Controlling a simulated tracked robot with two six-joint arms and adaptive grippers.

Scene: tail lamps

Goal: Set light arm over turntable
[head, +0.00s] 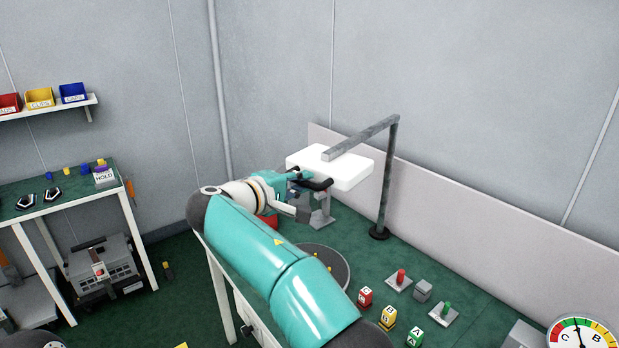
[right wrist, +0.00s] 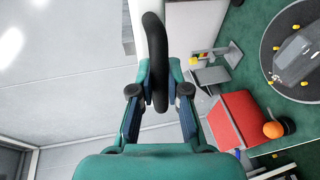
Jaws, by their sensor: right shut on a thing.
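The light arm (head: 391,170) is a grey post with a horizontal bar and a white light panel (head: 352,173) under the bar's end. My right gripper (head: 312,183) is shut on the panel's black handle (right wrist: 155,62), which passes between the fingers in the right wrist view. The dark round turntable (head: 338,264) lies lower on the green bench, partly hidden by my right arm. In the right wrist view the turntable (right wrist: 274,38) carries a grey lamp (right wrist: 296,52) with yellow bits around it. The panel appears behind the turntable in the head view. My left gripper is not seen.
A grey stand (head: 321,213) is below the panel. Lettered blocks (head: 388,317), red and green knobs and a dial (head: 583,335) are at right. A wall panel runs behind the bench.

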